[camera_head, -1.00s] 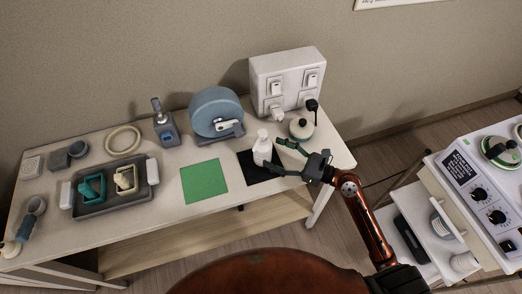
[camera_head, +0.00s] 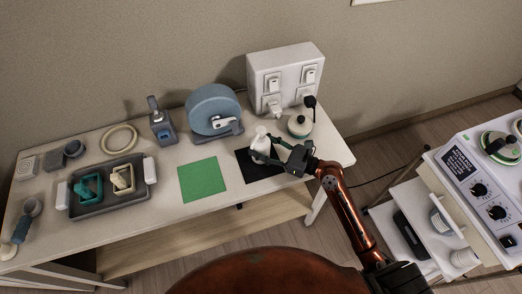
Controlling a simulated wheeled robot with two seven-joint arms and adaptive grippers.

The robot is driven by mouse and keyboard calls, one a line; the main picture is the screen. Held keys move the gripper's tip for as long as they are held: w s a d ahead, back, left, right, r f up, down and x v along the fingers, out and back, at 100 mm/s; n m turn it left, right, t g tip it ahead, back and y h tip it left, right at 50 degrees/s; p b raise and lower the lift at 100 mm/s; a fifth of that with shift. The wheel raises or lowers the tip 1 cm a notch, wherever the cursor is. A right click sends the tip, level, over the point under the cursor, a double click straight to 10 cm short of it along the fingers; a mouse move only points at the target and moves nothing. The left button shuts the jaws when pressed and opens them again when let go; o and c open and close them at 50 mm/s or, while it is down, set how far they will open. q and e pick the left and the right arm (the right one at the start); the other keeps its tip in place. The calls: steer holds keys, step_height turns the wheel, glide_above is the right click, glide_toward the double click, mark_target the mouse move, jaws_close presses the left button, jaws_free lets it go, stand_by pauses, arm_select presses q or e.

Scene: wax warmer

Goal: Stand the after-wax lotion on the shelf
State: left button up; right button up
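A white bottle with a narrow top, which looks like the after-wax lotion (camera_head: 259,143), is over the black mat on the table, roughly upright. My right gripper (camera_head: 267,148) reaches in from the right, with one finger in front of the bottle and one behind it. The fingers look shut on its body. Its lower part is partly hidden by the front finger, so I cannot tell whether it touches the mat. A low wooden shelf (camera_head: 190,235) shows under the table, and a white trolley with shelves (camera_head: 405,205) stands at the right. My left gripper is not in view.
A black mat (camera_head: 244,167) and a green mat (camera_head: 204,179) lie on the table. A round white pot (camera_head: 299,125) and a white socket panel (camera_head: 285,75) stand behind the gripper. A blue drum-like device (camera_head: 213,108) and a grey tray (camera_head: 108,205) are further left.

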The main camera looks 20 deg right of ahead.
steer(key=c, duration=1)
steer(key=shift+r, duration=0.1)
steer(key=shift+c, duration=0.7)
steer(key=shift+r, duration=0.1)
